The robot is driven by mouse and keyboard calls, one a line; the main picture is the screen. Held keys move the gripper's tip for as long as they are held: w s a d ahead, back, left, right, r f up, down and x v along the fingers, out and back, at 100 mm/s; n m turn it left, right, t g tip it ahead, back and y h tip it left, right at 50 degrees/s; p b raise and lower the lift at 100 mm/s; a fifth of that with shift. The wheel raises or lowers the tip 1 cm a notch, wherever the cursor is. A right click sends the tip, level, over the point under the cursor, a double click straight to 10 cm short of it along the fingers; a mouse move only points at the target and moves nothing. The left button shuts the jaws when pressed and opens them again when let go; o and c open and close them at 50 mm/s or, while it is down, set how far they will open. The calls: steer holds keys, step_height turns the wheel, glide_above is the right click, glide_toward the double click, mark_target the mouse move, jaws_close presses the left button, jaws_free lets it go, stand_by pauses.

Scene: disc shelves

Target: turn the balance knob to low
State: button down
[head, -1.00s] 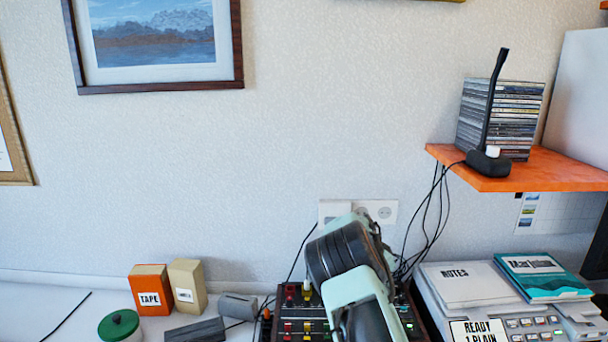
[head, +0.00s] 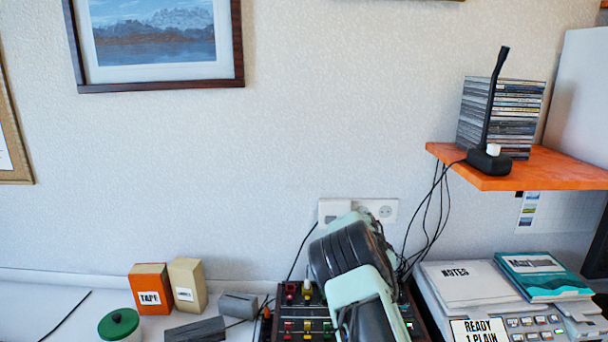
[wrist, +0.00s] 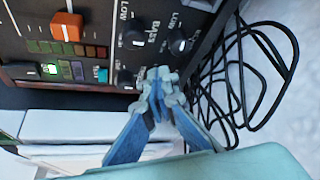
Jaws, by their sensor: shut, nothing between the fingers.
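The mixer panel (wrist: 95,20) fills the upper left of the wrist view, tilted in the picture, with black knobs at its right end. One knob (wrist: 133,38) is near a "BASS" label and another (wrist: 180,45) is to its right, with "LOW" printed nearby. A further knob (wrist: 125,76) is partly visible left of my fingertips. I cannot read a balance label. My gripper (wrist: 161,82) is shut and empty at the panel's lower right edge, covering part of it. Whether it touches a knob is unclear. In the head view my arm hides the gripper and part of the mixer (head: 292,326).
Black cables (wrist: 240,80) loop beside the panel. In the head view, a printer (head: 435,300) with books stands right of the mixer. An orange shelf (head: 510,178) juts out above it. Boxes (head: 150,290) and a green-lidded jar (head: 119,325) are on the left.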

steer(key=shift+s+d+b, duration=0.3)
steer(key=shift+d+b, duration=0.2)
steer(key=shift+b, duration=0.9)
steer(key=shift+r, duration=0.1)
steer(key=shift+s+a, duration=0.2)
steer(key=shift+a, duration=0.15)
steer(key=shift+a+r+p, duration=0.2)
steer(key=shift+r+p, duration=1.25)
steer(key=shift+r, duration=1.5)
steer(key=shift+d, duration=0.15)
